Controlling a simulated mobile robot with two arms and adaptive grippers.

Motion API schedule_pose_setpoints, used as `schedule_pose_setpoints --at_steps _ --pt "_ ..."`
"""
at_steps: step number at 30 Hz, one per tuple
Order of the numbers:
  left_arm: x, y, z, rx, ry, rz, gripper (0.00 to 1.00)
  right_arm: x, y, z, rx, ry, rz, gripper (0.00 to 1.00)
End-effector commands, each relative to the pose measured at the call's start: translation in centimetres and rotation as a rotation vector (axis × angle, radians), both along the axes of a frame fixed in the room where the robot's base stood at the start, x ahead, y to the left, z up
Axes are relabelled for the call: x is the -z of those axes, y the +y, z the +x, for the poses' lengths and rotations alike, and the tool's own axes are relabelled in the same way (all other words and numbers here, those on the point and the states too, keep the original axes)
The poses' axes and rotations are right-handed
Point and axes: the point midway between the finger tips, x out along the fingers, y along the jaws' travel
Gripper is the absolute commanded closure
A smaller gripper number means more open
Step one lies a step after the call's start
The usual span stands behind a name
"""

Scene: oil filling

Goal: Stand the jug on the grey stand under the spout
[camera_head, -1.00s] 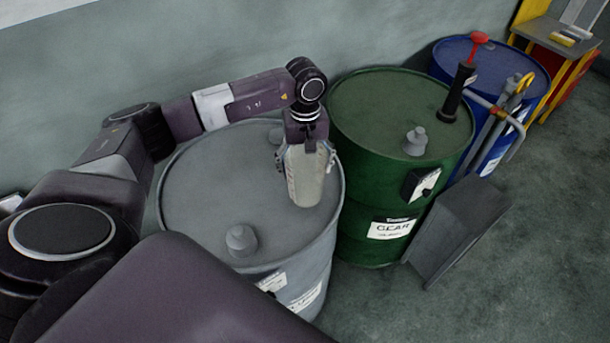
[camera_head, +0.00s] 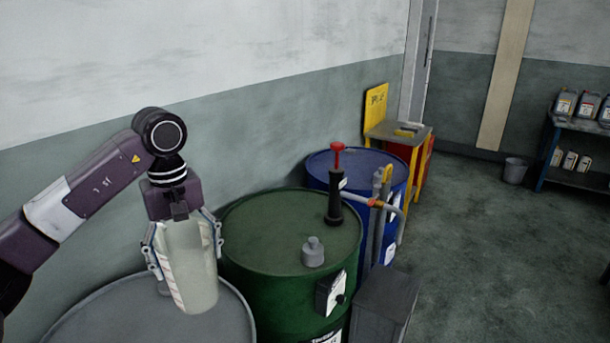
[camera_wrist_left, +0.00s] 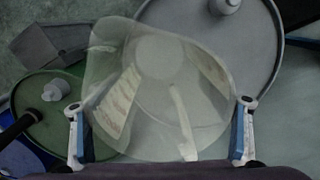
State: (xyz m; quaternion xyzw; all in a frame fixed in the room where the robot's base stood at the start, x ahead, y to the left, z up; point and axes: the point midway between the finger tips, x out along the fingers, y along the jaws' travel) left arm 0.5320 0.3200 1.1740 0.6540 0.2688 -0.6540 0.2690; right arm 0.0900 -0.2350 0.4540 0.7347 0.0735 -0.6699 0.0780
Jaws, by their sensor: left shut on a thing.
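The translucent, pale jug (camera_head: 190,275) hangs roughly upright in my left gripper (camera_head: 186,250), whose blue-edged fingers close around its sides. Its lower end overlaps the grey drum in the head view; the gap is hard to judge. The left wrist view shows the jug (camera_wrist_left: 155,90) between the fingers (camera_wrist_left: 160,130). The grey stand (camera_head: 385,302) is on the floor right of the green drum, its lower part cut off. The spout (camera_head: 401,212) is the downturned end of the pump's pipe, above and behind the stand. My right gripper is out of view.
The grey drum (camera_head: 110,318), green drum (camera_head: 245,225) and blue drum (camera_head: 325,163) stand along the wall. A black pump (camera_head: 335,198) with a red knob and a grey cap (camera_head: 313,252) rise above the green drum. Open floor (camera_head: 490,260) lies to the right.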

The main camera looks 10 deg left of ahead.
Motion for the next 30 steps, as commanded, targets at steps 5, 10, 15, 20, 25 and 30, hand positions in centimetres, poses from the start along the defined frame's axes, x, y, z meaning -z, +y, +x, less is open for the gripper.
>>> schedule_pose_setpoints --at_steps 5,10,15,20,25,30 --pt "2.0 -2.1 -1.2 0.11 0.001 0.001 0.52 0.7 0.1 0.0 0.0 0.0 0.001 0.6" --pt "5.6 -6.1 -4.4 0.327 0.003 0.001 0.52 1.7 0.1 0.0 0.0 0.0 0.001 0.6" --pt "9.0 -9.6 -8.8 0.538 0.003 0.0 0.52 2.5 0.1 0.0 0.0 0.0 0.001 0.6" --pt "11.1 -11.7 -12.4 0.682 0.001 0.0 0.52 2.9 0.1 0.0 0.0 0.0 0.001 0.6" --pt "12.2 -12.8 -14.6 0.762 0.0 0.0 0.52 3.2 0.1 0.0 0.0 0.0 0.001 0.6" --pt "12.5 -13.1 -15.3 0.785 0.001 -0.003 0.52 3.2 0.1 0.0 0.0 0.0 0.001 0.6"
